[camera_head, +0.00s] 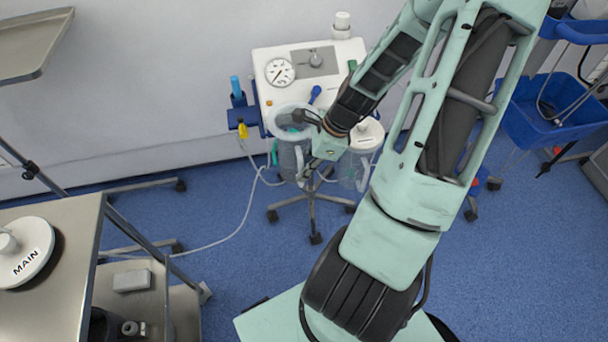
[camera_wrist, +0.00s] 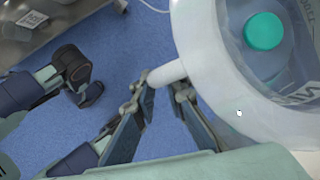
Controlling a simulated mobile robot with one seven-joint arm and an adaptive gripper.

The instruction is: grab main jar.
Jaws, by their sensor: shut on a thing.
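The main jar (camera_head: 288,155) is a clear jar with a wide white ring rim, at the left front of the white suction unit. In the wrist view the jar (camera_wrist: 238,112) fills the right side, with part of its lettering and a round teal piece visible inside. A white handle-like stub (camera_wrist: 168,73) sticks out from its rim. My gripper (camera_wrist: 160,92) has its fingers on either side of this stub and is shut on it; the exact contact is hard to see. In the head view my gripper (camera_head: 312,168) is beside the jar, partly hidden by my wrist.
A round white lid marked MAIN (camera_head: 28,252) lies on the steel table (camera_head: 78,222) at left. A second jar (camera_head: 354,170) with a white lid hangs right of the main jar. The suction unit (camera_head: 268,60) with its gauge stands behind. A blue bin (camera_head: 530,125) is at right.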

